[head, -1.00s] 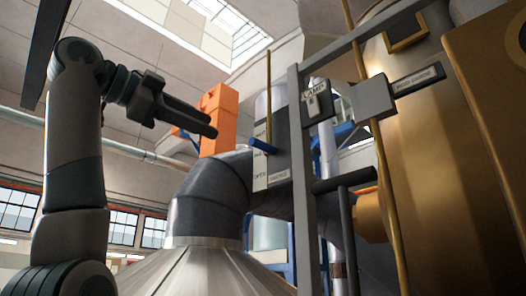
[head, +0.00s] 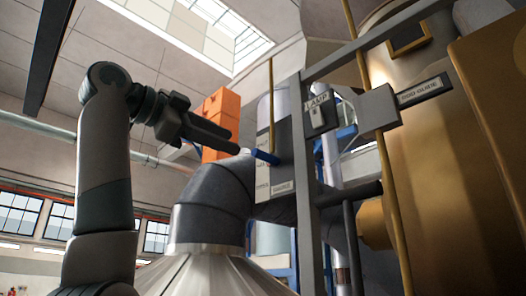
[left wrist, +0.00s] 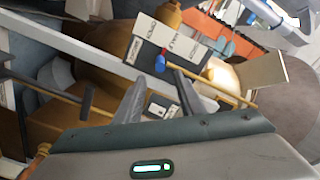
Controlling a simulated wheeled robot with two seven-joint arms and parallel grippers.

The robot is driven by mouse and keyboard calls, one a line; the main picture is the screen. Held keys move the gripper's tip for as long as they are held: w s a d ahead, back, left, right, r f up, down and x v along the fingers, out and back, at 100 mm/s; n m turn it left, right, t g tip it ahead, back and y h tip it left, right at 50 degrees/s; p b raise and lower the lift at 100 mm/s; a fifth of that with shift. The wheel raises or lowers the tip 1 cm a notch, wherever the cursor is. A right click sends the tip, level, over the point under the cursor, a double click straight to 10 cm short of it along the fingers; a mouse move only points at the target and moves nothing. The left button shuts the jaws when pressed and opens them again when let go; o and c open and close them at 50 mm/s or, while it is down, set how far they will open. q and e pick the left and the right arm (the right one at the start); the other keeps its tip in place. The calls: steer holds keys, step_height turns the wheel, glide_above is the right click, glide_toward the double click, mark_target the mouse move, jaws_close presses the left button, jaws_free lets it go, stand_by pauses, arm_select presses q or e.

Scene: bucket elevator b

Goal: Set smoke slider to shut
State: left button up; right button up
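The smoke slider is a blue handle (head: 265,156) on an upright plate with a white, lettered strip (head: 263,176). The handle sits about midway on the plate, below a thin brass rod. The strip's small words are too blurred to read surely; a small label (head: 281,188) is at its foot. My left gripper (head: 236,148) is just left of the handle, its fingers pointing at it. In the left wrist view the fingers are apart, and the blue handle (left wrist: 161,62) shows just beyond their tips, not clearly between them. My right gripper is not in view.
A grey post (head: 305,200) stands right of the plate, with a lamp switch (head: 319,112) and a grey box (head: 378,106) beside it. A dark bar handle (head: 350,192) is below. A fat grey pipe (head: 215,200) bends below my gripper. Orange boxes (head: 220,115) are behind.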

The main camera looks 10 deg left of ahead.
mark_target(263, 155)
arm_select(q)
steer(key=p+x, duration=0.4)
steer(key=x, duration=0.7)
steer(key=shift+p, duration=0.3)
steer(key=shift+w+d, duration=0.3)
steer(key=shift+w, duration=0.15)
steer(key=shift+c, duration=0.4)
jaws_close()
